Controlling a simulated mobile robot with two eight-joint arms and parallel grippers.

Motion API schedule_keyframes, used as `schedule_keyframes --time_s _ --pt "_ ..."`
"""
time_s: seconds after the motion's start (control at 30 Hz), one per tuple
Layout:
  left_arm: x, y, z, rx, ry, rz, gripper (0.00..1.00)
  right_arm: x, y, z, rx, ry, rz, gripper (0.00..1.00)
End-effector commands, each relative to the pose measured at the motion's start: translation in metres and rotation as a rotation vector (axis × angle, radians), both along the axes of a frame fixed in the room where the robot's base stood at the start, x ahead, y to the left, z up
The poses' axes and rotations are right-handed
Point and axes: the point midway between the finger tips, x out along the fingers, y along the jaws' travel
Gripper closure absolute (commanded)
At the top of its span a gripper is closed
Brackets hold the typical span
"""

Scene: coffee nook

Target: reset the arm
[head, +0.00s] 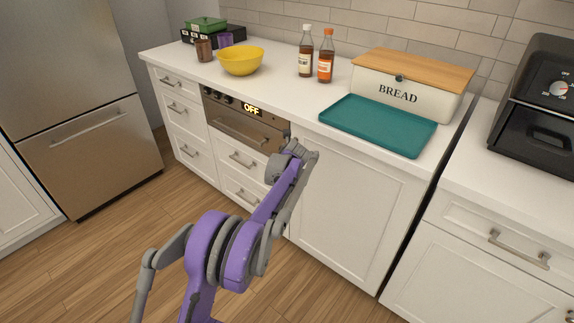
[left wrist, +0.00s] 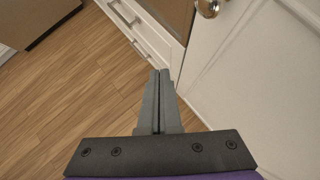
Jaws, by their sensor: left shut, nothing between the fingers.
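My left arm reaches in from the bottom of the head view, its raised end in front of the white lower cabinets below the counter. I cannot clearly make out its fingertips there. In the left wrist view my left gripper (left wrist: 157,76) is shut, its two grey fingers together with nothing between them. It is above the wood floor, beside the cabinet fronts, and touches nothing that I can see. My right gripper is in neither view.
The white counter holds a yellow bowl (head: 241,61), two bottles (head: 305,55) (head: 326,58), a teal tray (head: 378,125) and a bread box (head: 405,90). A black toaster oven (head: 545,100) stands right. A fridge (head: 75,100) stands left. The floor (head: 100,250) is clear.

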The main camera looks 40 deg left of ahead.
Motion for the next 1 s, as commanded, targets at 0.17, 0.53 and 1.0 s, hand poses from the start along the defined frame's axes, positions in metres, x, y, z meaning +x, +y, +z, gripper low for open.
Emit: schedule_keyframes --time_s 0.17,0.53,1.0 --pt "-0.017 0.001 0.017 0.001 0.001 0.0 1.0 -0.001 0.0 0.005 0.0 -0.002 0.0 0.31" --pt "-0.023 -0.003 0.022 -0.012 -0.009 0.011 1.0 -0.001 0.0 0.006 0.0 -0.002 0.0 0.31" --pt "-0.159 -0.177 0.058 -0.659 -0.417 0.699 1.0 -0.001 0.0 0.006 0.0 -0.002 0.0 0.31"
